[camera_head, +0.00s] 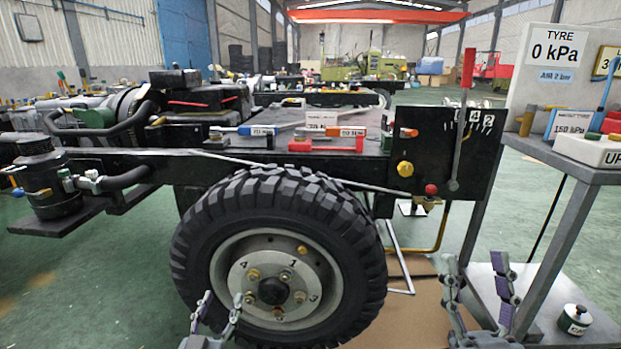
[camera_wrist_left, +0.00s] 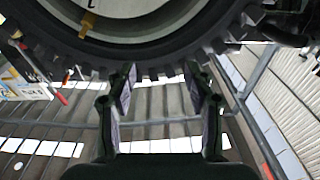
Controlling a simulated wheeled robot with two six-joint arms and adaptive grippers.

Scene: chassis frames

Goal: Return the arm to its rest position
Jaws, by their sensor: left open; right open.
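My left gripper (camera_head: 217,312) is low in the head view, in front of the lower left part of the wheel. It is open, with nothing between its fingers. In the left wrist view the left gripper (camera_wrist_left: 160,88) shows two spread fingers just short of the tyre's tread. My right gripper (camera_head: 478,292) is open and empty at the lower right, apart from the wheel and beside the trolley. The wheel (camera_head: 280,255) has a black treaded tyre, a pale rim and several brass nuts, and it sits under the chassis frame (camera_head: 130,160).
A grey trolley (camera_head: 575,175) on the right bears a gauge panel (camera_head: 560,60) reading 0 kPa. A small capped pot (camera_head: 575,319) stands on its lower shelf. Tools lie on the chassis deck. A red-handled lever (camera_head: 467,75) rises at the deck's right end. Green floor is open at lower left.

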